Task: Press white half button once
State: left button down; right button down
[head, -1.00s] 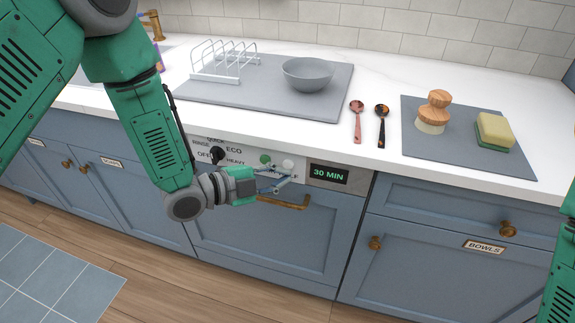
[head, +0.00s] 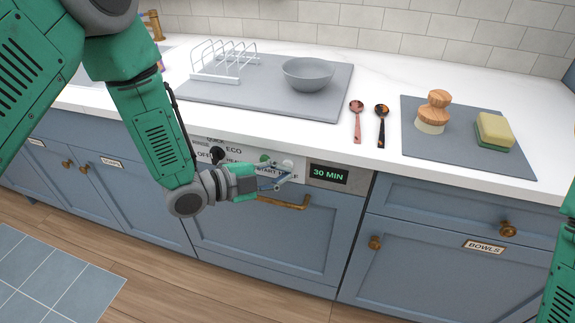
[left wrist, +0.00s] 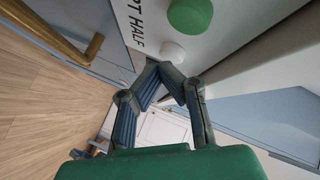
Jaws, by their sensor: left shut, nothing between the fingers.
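The white half button (head: 288,163) is a small round knob on the pale dishwasher panel, right of the green start button (head: 265,158). In the left wrist view the white button (left wrist: 172,51) sits beside the word HALF, and the larger green button (left wrist: 190,14) is above it. My left gripper (head: 288,178) is shut and empty, its fingertips just below the white button in the head view. In the left wrist view the fingertips (left wrist: 166,72) are close to the button; I cannot tell whether they touch it. My right gripper is out of view.
A black dial (head: 217,153) is left of the buttons, and a display (head: 328,174) reading 30 MIN is right. A brass handle (head: 290,203) sticks out below the panel. The white countertop (head: 300,125) overhangs above, with spoons, a bowl, a rack and a sponge on it.

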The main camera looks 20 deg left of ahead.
pick_arm(q)
jog(key=shift+w, duration=0.45)
dwell(0.4)
jog(key=shift+s, duration=0.85)
jog(key=shift+s, duration=0.1)
jog(key=s, duration=0.5)
jog(key=shift+p, duration=0.4)
jog(key=shift+w, duration=0.1)
dwell(0.4)
